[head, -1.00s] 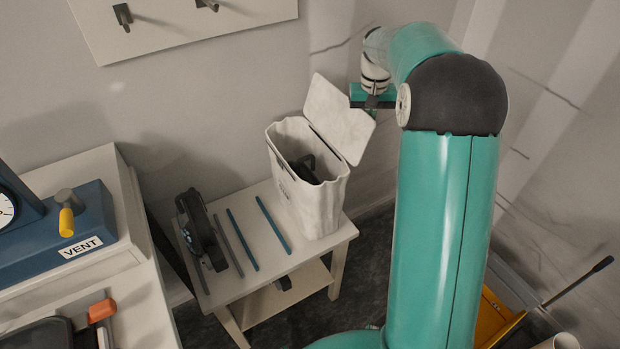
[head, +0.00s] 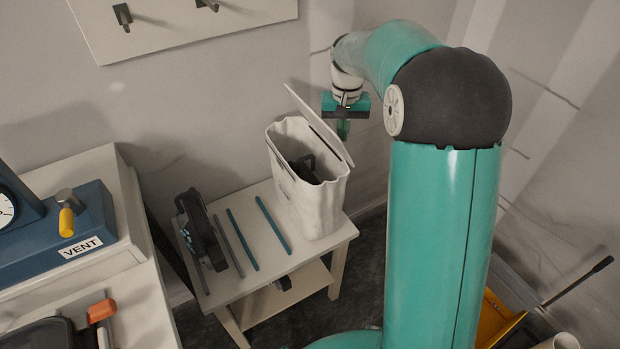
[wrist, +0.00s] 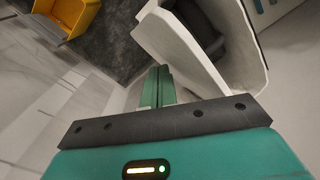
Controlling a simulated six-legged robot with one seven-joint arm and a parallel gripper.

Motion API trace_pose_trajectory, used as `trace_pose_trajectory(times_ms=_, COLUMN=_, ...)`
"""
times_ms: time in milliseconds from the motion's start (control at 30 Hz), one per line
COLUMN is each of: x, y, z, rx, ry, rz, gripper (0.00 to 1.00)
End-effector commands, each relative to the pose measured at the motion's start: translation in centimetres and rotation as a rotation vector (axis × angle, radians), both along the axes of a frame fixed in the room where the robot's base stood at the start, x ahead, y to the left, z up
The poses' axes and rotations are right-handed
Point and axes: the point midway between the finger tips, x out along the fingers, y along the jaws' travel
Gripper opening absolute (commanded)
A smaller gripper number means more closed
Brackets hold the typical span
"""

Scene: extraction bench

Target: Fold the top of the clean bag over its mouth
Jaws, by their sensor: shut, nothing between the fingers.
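The clean bag (head: 318,206) is white and stands upright and open on a small table. A dark object (head: 304,168) lies inside it. Its top flap (head: 318,122) is tilted over the back right of the mouth, leaving the mouth uncovered. My gripper (head: 344,130) is shut and empty, just right of and behind the flap. In the wrist view the shut fingers (wrist: 157,88) are beside the flap (wrist: 180,62), and I cannot tell if they touch it. The bag (wrist: 245,45) is beyond, with its dark inside partly showing.
On the small table (head: 255,285) left of the bag lie a dark tool (head: 203,230) and several thin strips (head: 272,224). A blue unit marked VENT (head: 85,230) stands at the left. A yellow bin (head: 500,318) is on the floor at right.

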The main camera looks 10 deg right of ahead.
Motion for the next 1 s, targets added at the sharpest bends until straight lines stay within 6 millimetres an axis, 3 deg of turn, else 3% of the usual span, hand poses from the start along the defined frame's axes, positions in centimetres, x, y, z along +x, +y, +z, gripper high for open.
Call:
trace_pose_trajectory(times_ms=700, x=-1.7, y=5.5, z=0.0, rx=0.0, ry=0.0, rz=0.002, gripper=0.0)
trace_pose_trajectory(times_ms=1000, x=-1.8, y=5.8, z=0.0, rx=0.0, ry=0.0, rz=0.001, gripper=0.0)
